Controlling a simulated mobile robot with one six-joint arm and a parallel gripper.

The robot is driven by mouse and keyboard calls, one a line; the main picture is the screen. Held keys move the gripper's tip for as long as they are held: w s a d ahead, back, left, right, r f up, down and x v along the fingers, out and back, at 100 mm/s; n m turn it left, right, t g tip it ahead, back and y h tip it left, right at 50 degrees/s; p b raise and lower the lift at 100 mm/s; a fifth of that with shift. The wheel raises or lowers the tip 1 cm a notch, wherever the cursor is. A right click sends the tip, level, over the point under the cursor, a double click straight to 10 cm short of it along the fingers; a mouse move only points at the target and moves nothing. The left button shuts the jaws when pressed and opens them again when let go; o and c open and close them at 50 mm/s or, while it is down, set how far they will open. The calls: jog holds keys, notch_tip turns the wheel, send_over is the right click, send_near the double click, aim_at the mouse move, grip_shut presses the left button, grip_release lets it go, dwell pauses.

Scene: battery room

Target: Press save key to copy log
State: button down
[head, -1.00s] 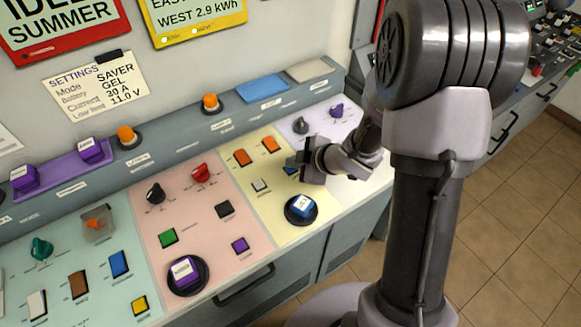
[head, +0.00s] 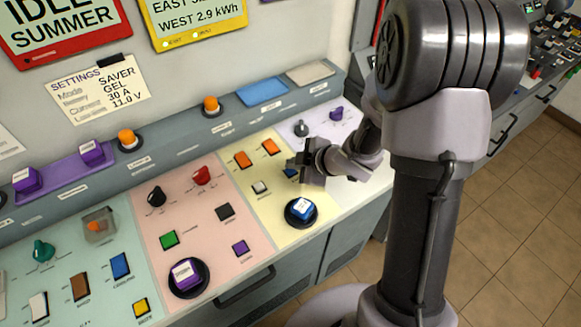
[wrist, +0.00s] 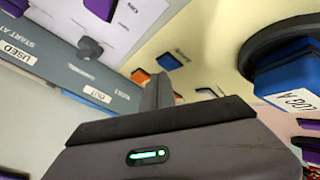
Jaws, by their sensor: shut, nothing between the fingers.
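My gripper (head: 294,166) is shut and empty, low over the pale yellow panel in the head view. A small blue key (head: 290,172) lies partly hidden just by its fingertips; I cannot tell whether they touch. The blue key also shows in the wrist view (wrist: 168,62), beyond the fingers (wrist: 158,92). A blue block (head: 301,208) sits in a round black holder on the same panel. In the wrist view the block (wrist: 287,88) carries an upside-down label that seems to read LOG A. The small key captions are too blurred to read, so I cannot identify the save key.
Two orange keys (head: 269,147) and a pale key (head: 260,187) are close by on the yellow panel. The pink panel (head: 190,220) holds a purple block (head: 186,272).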

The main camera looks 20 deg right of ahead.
aim_at(293, 172)
jog(key=shift+r, duration=0.3)
jog(key=shift+r, duration=0.1)
notch_tip(293, 172, up, 5)
jog(key=p, duration=0.5)
dwell(0.5)
